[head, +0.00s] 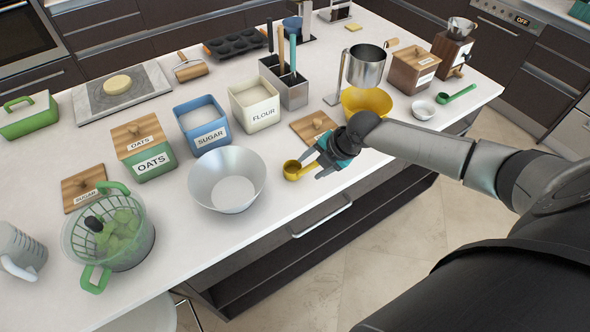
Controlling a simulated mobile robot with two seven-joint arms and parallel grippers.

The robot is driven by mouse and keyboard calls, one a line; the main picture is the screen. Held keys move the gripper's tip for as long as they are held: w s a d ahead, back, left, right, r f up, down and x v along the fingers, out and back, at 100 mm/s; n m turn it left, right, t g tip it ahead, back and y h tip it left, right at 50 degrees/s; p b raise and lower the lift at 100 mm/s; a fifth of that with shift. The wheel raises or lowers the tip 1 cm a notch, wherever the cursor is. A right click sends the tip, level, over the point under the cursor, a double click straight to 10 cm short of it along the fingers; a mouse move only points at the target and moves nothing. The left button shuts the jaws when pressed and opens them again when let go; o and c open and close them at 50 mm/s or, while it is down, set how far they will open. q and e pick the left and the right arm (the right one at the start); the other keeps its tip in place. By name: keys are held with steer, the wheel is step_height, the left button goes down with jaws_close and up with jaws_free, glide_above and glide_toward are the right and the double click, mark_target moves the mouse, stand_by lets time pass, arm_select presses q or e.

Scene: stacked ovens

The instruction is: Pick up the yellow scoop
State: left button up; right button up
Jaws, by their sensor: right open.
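The yellow scoop (292,171) lies on the white counter near its front edge, to the right of the metal bowl. Its round cup is on the left and its handle points right, toward my right gripper. My right gripper (322,165) is low over the counter at the handle, with its fingers open and apart. The gripper partly hides the handle, and I cannot tell whether a finger touches it. My left gripper is not in view.
A metal bowl (227,180) stands just left of the scoop. A wooden lid (313,127) lies behind it, and a yellow bowl (367,103) is behind my right wrist. Flour (254,103), sugar (203,124) and oats (146,148) canisters stand further back. The counter's front edge is close.

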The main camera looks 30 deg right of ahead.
mark_target(293, 170)
steer(key=shift+x, duration=1.6)
steer(key=shift+w, duration=0.1)
jaws_close()
